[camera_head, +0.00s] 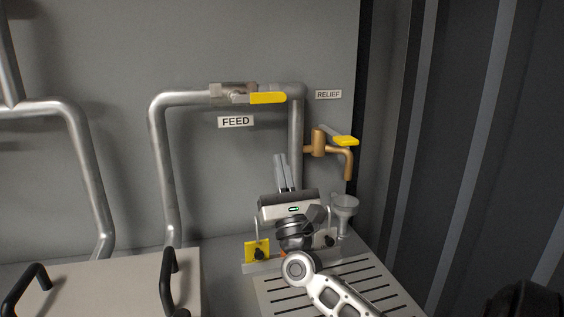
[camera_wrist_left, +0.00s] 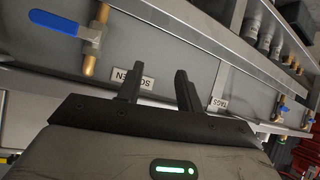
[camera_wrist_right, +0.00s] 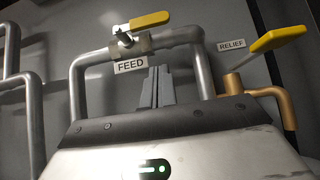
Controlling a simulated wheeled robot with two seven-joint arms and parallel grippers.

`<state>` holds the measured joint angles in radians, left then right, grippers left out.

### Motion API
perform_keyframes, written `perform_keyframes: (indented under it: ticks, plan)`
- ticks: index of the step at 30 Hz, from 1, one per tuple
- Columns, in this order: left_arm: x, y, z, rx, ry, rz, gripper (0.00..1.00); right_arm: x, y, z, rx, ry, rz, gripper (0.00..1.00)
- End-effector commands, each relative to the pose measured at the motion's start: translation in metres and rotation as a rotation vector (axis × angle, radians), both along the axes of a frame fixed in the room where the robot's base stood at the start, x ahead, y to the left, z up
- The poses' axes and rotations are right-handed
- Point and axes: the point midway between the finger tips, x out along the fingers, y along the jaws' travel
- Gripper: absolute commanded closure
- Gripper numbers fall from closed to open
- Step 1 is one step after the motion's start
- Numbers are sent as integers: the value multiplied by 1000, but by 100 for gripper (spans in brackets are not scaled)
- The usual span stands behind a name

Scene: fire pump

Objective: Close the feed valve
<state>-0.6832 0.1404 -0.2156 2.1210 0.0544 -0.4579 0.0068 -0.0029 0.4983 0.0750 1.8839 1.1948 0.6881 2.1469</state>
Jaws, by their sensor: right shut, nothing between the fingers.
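The feed valve (camera_head: 232,94) sits on the upper horizontal run of a grey pipe, above the FEED label (camera_head: 236,122). Its yellow handle (camera_head: 267,98) points right, roughly along the pipe. The handle also shows in the right wrist view (camera_wrist_right: 150,20), at the top. My right gripper (camera_head: 280,158) is shut and empty, below the handle and apart from it. In the right wrist view its fingers (camera_wrist_right: 158,72) are together just below the FEED label. My left gripper (camera_wrist_left: 157,80) is open and empty in the left wrist view, facing a different panel.
A brass relief valve (camera_head: 319,142) with a yellow handle (camera_head: 345,141) is right of the feed pipe, under the RELIEF label (camera_head: 328,94). A funnel (camera_head: 344,205) stands below it. A box with black handles (camera_head: 168,280) is at lower left. A blue-handled valve (camera_wrist_left: 60,24) shows in the left wrist view.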

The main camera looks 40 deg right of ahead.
Motion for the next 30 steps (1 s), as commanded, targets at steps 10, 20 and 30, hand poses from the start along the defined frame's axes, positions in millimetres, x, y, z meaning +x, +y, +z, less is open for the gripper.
perform_keyframes:
  ticks: [10,20,30]
  plan:
    - [-1,4,15,49,18,-13,64,43,-24,60,1,-2,0,100]
    - [-2,9,19,65,24,-12,64,41,-23,88,1,1,1,100]
    - [-1,10,17,65,25,-7,64,41,-23,87,0,0,0,100]
